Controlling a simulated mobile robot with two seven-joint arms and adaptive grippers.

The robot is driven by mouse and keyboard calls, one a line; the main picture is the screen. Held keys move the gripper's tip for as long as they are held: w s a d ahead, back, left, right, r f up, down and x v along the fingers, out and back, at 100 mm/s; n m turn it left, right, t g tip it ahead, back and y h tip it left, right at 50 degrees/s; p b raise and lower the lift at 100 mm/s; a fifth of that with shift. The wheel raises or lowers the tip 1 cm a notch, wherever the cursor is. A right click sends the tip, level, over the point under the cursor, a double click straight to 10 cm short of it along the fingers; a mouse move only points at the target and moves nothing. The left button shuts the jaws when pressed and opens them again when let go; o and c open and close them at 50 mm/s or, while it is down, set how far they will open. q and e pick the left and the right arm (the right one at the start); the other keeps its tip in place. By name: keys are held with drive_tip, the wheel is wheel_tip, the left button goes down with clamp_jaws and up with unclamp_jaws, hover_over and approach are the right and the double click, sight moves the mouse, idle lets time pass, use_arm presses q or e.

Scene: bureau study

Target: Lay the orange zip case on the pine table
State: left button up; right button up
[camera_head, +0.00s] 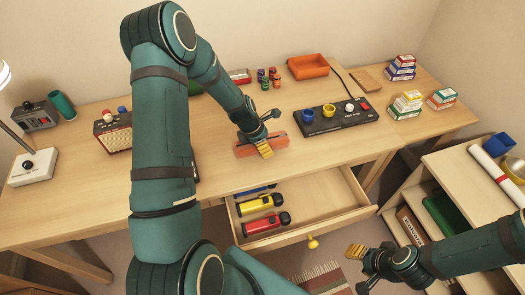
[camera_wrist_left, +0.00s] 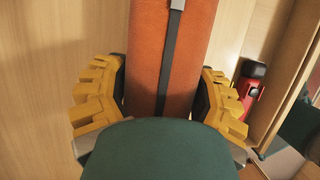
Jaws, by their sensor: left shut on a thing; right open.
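The orange zip case (camera_head: 243,151) is at the front part of the wooden desk (camera_head: 330,150), just behind the open drawer. My left gripper (camera_head: 262,147) is shut on it from above. In the left wrist view the case (camera_wrist_left: 143,50) fills the space between the yellow fingers (camera_wrist_left: 160,100), with a dark zip strip along it. I cannot tell whether the case touches the desktop. A lighter wooden table (camera_head: 433,122) adjoins the desk on the right; I cannot tell which one is the pine table. My right gripper (camera_head: 364,262) is open and empty, low in front of the drawer.
The open drawer (camera_head: 330,215) holds a yellow torch (camera_head: 255,205) and a red torch (camera_head: 262,224). Stacked small boxes (camera_head: 407,103) stand on the right table, whose front is clear.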

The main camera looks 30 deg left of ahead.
use_arm(q)
drive_tip(key=shift+f+b, duration=0.3)
drive_tip(key=shift+f, duration=1.55)
drive_tip(key=shift+f, duration=0.1)
drive_tip(key=o, duration=1.3)
drive_tip(key=shift+o, duration=0.2)
